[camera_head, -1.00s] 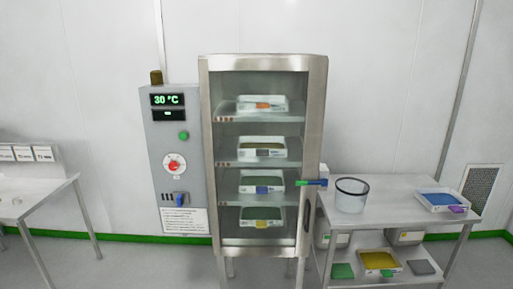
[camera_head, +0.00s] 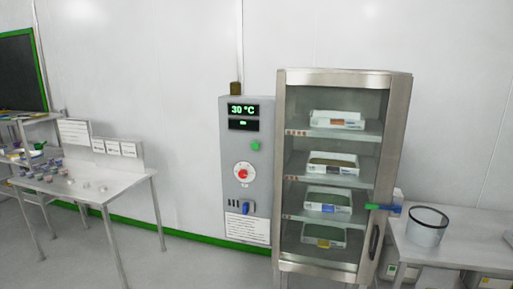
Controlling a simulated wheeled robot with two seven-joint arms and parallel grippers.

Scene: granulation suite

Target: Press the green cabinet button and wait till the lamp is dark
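The green button (camera_head: 255,145) sits on the grey control panel (camera_head: 232,190) on the left side of the glass-fronted cabinet (camera_head: 282,180). Above it the display (camera_head: 243,110) reads 30 °C, with a smaller dark display under it. A lamp (camera_head: 236,88) on top of the panel looks dark brownish and unlit. A red-centred dial (camera_head: 244,173) and a blue switch (camera_head: 247,208) are below the button. The cabinet door is closed, with trays on several shelves inside. Neither of my grippers shows in the view.
A steel table (camera_head: 130,186) with small cups and sign cards stands at the left. A side table (camera_head: 400,241) with a clear, dark-rimmed container (camera_head: 427,228) stands right of the cabinet. The floor before the panel looks clear.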

